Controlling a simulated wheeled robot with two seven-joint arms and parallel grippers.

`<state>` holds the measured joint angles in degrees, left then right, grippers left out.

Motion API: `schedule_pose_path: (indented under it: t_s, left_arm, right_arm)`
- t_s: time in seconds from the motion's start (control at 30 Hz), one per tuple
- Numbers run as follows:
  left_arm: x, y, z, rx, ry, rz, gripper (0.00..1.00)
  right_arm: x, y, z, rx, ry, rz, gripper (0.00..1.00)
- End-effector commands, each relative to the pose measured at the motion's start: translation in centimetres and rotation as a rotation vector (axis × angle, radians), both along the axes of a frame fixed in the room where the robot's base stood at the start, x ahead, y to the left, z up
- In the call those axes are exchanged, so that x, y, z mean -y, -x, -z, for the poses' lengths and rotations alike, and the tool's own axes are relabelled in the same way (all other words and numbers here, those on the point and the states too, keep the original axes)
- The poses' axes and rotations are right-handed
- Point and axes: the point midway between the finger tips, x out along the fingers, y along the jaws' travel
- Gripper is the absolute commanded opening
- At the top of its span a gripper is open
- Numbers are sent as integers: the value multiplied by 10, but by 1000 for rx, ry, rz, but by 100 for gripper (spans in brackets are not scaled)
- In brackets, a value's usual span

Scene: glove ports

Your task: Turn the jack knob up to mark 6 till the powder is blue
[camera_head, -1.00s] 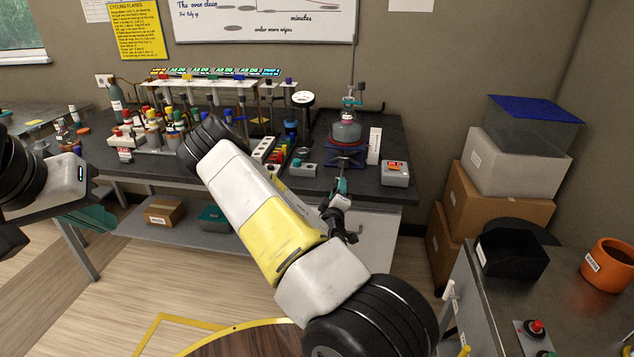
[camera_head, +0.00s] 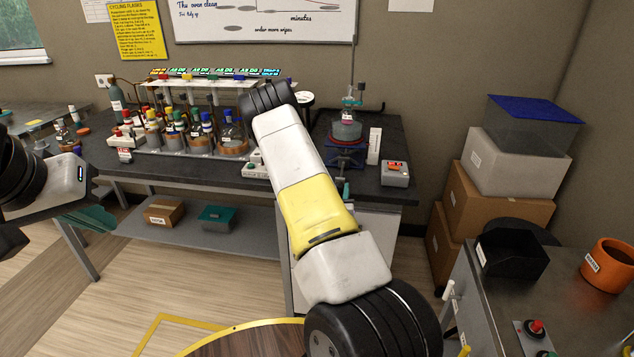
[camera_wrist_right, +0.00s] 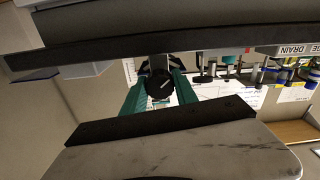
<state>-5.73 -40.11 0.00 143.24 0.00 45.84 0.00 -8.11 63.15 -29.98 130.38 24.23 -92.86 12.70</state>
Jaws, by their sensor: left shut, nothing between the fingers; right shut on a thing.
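The blue jack (camera_head: 345,150) stands on the dark bench, with a grey heating mantle (camera_head: 346,131) on top. A small flask (camera_head: 348,115) sits above the mantle; its contents look pinkish, not blue, though small. A white upright scale card (camera_head: 374,146) stands to the right; its marks are unreadable. My right gripper (camera_wrist_right: 160,88) is shut on the black jack knob (camera_wrist_right: 160,82), whose white pointer line is tilted. In the head view my right forearm mostly hides that gripper. My left gripper (camera_head: 88,218) is shut and empty at the far left, away from the bench.
A grey box with a red display (camera_head: 396,173) stands right of the jack. A rack with several capped bottles (camera_head: 190,130) fills the bench's left. Stacked boxes (camera_head: 505,190) stand right. A side table holds a black bin (camera_head: 512,257) and an orange pot (camera_head: 608,265).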

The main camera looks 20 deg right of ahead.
Motion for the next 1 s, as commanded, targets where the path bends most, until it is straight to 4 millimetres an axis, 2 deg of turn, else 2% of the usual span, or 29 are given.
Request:
schedule_pose_path:
  t_s: [1.0]
  left_arm:
    - [0, 0, 0, 0, 0, 0, 0]
  right_arm:
    - [0, 1, 1, 502, -826, 1, 0]
